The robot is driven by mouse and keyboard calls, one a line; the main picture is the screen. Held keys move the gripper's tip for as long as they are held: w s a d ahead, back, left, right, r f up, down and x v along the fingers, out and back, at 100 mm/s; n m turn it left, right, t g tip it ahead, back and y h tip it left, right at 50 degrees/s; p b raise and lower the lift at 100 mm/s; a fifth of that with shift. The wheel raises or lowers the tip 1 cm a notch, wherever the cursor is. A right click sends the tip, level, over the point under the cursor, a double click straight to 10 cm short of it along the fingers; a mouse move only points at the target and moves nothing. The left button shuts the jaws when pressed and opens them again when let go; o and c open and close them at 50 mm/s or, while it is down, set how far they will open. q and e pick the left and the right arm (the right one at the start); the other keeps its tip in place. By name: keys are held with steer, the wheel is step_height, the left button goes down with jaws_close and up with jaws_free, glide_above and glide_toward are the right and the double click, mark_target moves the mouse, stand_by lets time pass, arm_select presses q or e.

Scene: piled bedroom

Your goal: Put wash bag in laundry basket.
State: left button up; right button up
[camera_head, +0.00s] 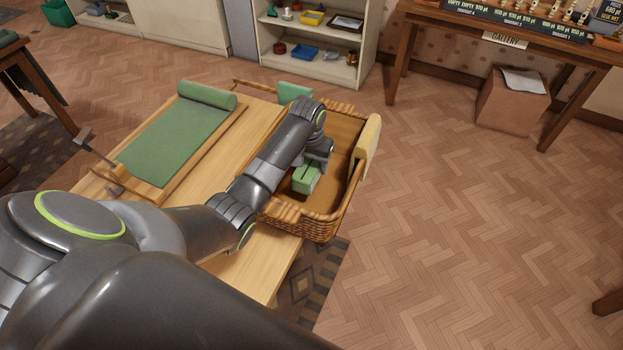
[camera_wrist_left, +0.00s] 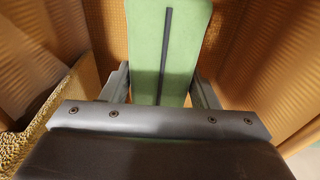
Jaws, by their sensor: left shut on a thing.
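The wash bag (camera_head: 306,180) is a small light green block with a dark strip along its top. My left gripper (camera_head: 313,166) is shut on it and points down inside the laundry basket (camera_head: 318,229), a brown woven basket on the wooden table. In the left wrist view the wash bag (camera_wrist_left: 170,45) sits between the two fingers of the left gripper (camera_wrist_left: 163,85), with the basket's walls (camera_wrist_left: 262,60) around it. I cannot tell whether the bag touches the basket floor. My right gripper is not in view.
A yellowish cloth (camera_head: 368,148) hangs over the basket's right rim. A green item (camera_head: 294,92) is at its back left corner. A green mat (camera_head: 178,138), rolled at one end, lies on the table (camera_head: 262,262). The floor (camera_head: 440,230) to the right is clear.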

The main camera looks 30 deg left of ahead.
mark_target(310, 163)
arm_select(q)
steer(key=shift+f, duration=3)
steer(key=shift+f, duration=0.2)
steer(key=o, duration=1.2)
steer(key=shift+r, duration=0.1)
steer(key=r, duration=0.4)
steer(key=s+r, duration=0.1)
steer(key=r, duration=0.7)
steer(key=shift+s+r, duration=0.1)
steer(key=shift+s, duration=0.1)
